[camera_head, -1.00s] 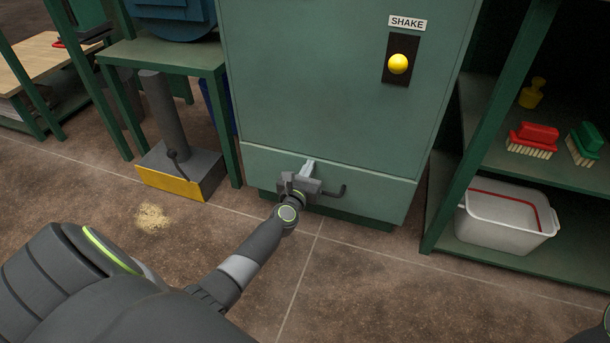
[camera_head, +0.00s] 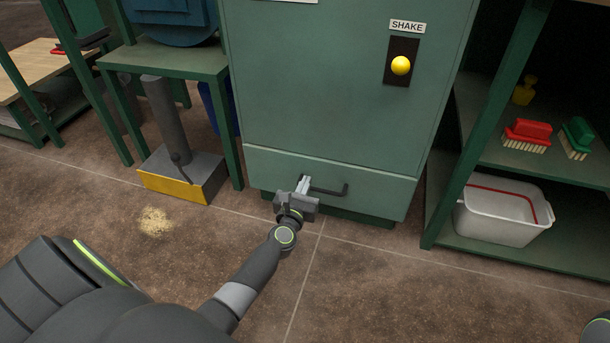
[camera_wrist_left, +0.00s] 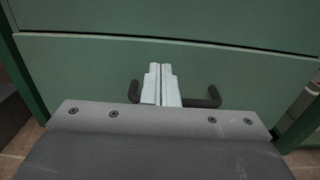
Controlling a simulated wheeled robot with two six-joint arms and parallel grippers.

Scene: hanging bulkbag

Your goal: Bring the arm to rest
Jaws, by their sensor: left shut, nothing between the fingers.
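My left gripper (camera_head: 304,184) is in front of the lower drawer panel of the green cabinet (camera_head: 340,110), near the drawer's dark bar handle (camera_head: 332,189). Its two pale fingers are closed together with nothing between them. In the left wrist view the shut fingers (camera_wrist_left: 161,84) cover the middle of the handle, whose ends show at both sides (camera_wrist_left: 210,98). The drawer looks closed. I cannot tell whether the fingertips touch the handle. My right gripper is not in view.
A yellow button (camera_head: 401,65) sits under a SHAKE label. A shelf at right holds brushes (camera_head: 527,135) and a white tub (camera_head: 505,215). A grey post on a yellow-fronted base (camera_head: 180,180) stands at left. Spilled grain (camera_head: 154,221) lies on otherwise open floor.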

